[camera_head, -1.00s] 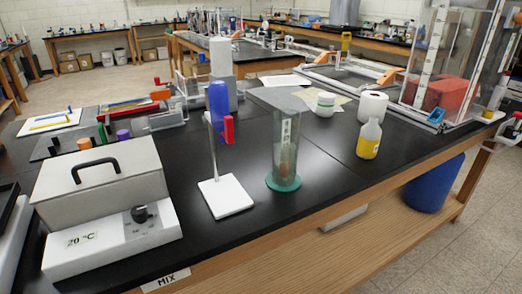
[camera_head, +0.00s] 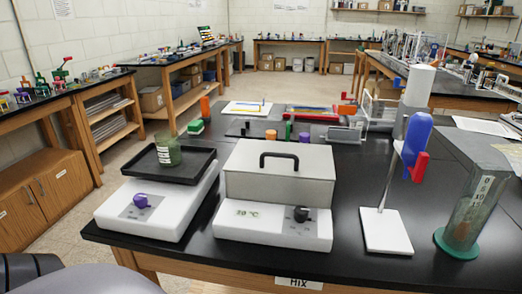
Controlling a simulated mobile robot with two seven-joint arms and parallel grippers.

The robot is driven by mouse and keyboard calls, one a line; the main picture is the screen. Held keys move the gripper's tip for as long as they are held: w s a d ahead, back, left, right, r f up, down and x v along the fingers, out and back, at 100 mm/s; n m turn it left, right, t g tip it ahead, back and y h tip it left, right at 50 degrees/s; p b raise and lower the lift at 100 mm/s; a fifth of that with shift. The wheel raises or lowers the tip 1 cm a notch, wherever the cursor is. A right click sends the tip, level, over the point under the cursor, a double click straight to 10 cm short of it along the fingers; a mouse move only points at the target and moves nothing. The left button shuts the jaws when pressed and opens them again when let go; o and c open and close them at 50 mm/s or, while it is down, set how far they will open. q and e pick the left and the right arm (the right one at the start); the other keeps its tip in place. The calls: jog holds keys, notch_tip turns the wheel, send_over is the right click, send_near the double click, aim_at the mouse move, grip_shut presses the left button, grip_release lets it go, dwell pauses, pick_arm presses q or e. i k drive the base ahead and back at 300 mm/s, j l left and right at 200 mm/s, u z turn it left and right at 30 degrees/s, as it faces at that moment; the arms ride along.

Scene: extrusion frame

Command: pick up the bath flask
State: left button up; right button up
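The water bath (camera_head: 278,222), a white base with a grey lidded box, stands on the black bench with its lid shut. Its label reads about 20 °C, and a dark knob (camera_head: 301,214) sits on its front. The inside of the box is hidden, and no flask shows in it. A green-tinted glass vessel (camera_head: 168,151) with a white label stands upright on the black tray of a white device (camera_head: 150,217) with a purple knob, left of the bath. I cannot tell whether this vessel is the bath flask. Neither of my grippers is in view.
Right of the bath, a stand (camera_head: 385,231) holds a blue and red piece, beside a tall glass cylinder (camera_head: 468,215) on a green foot. Coloured small items lie behind the bath. The bench's front edge (camera_head: 295,282) carries a MIX label.

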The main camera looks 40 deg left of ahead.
aim_at(167, 145)
jog(key=u, duration=1.95)
